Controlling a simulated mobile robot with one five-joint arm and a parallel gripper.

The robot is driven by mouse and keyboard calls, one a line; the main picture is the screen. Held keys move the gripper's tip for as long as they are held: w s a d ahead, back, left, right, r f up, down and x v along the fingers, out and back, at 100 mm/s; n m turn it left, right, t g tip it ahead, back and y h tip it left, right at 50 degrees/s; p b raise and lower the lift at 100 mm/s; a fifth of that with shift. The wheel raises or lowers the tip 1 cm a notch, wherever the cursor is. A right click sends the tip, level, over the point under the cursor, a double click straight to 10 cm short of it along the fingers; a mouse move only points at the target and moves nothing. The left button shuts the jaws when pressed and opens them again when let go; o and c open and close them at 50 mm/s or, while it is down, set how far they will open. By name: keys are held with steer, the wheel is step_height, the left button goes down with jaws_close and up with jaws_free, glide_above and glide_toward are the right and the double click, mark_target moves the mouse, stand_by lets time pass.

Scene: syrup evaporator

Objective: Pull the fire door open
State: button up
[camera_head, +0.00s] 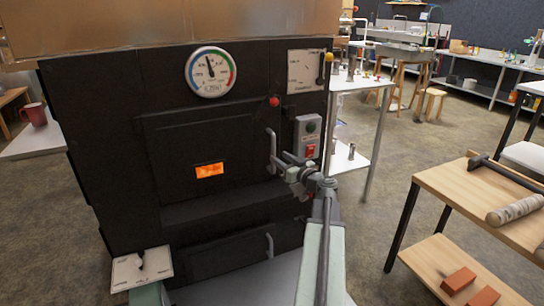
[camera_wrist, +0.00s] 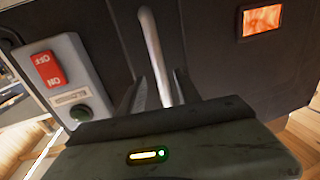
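The fire door (camera_head: 195,150) is a black panel on the front of the dark evaporator. It is closed, with a small glowing orange window (camera_head: 209,170), which also shows in the wrist view (camera_wrist: 262,20). A grey upright bar handle (camera_head: 271,150) is at the door's right edge. My gripper (camera_head: 284,163) is at this handle, in front of the door. In the wrist view the handle (camera_wrist: 153,45) runs down between the two fingers of my gripper (camera_wrist: 168,88). I cannot tell whether the fingers press on it.
A switch box (camera_head: 307,138) with a red switch and a green button sits just right of the handle. A lower door (camera_head: 225,256) has its own handle. A wooden bench (camera_head: 440,190) stands at the right. Open floor (camera_head: 375,215) lies between.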

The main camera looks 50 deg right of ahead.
mark_target(273, 169)
steer(key=w, duration=0.2)
steer(key=w+d, duration=0.1)
steer(key=w, duration=0.2)
steer(key=shift+w, duration=0.15)
jaws_close()
stand_by(1.1)
